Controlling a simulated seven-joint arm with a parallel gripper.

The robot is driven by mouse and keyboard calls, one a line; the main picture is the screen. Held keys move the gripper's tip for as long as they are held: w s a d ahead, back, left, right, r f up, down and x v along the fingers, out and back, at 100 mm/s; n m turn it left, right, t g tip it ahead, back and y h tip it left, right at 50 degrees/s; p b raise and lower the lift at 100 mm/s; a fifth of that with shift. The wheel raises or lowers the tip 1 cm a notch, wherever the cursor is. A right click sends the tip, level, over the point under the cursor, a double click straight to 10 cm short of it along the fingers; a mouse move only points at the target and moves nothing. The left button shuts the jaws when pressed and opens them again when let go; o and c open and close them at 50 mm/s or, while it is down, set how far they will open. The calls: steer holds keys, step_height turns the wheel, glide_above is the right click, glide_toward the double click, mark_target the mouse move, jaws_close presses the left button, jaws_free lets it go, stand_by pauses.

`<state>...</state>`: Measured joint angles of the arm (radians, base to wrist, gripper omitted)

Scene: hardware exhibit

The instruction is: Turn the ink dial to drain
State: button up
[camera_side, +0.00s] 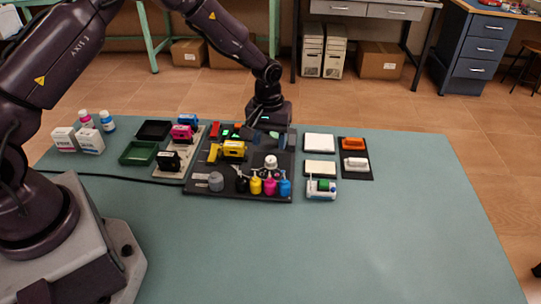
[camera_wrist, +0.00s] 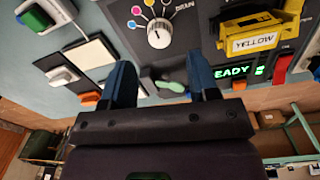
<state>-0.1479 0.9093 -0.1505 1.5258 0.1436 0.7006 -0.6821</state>
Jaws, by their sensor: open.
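The ink dial (camera_wrist: 160,35) is a round white knob on the dark panel (camera_wrist: 205,12), with coloured dots around its upper left and the word DRAIN at its upper right. A small dark mark shows on the knob; I cannot tell for sure where it points. In the side view the dial (camera_side: 270,161) stands near the panel's right side. My gripper (camera_wrist: 159,62) is open and empty, its two blue fingers apart and the dial beyond the gap between their tips. In the side view my gripper (camera_side: 268,136) is over the panel's far edge, behind the dial.
A yellow cartridge (camera_wrist: 258,33) sits right of the dial, near a green READY display (camera_wrist: 238,71) and a red lever (camera_wrist: 283,66). A green-tipped lever (camera_wrist: 171,87) lies between my fingers. Ink bottles (camera_side: 269,187) stand along the panel's front. The table's front right is clear.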

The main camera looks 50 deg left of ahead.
mark_target(270, 159)
step_height(270, 159, down, 6)
steer(key=shift+r, duration=0.15)
steer(key=c, duration=0.9)
steer(key=shift+c, duration=0.2)
steer(key=shift+m, duration=0.4)
steer(key=m, duration=1.1)
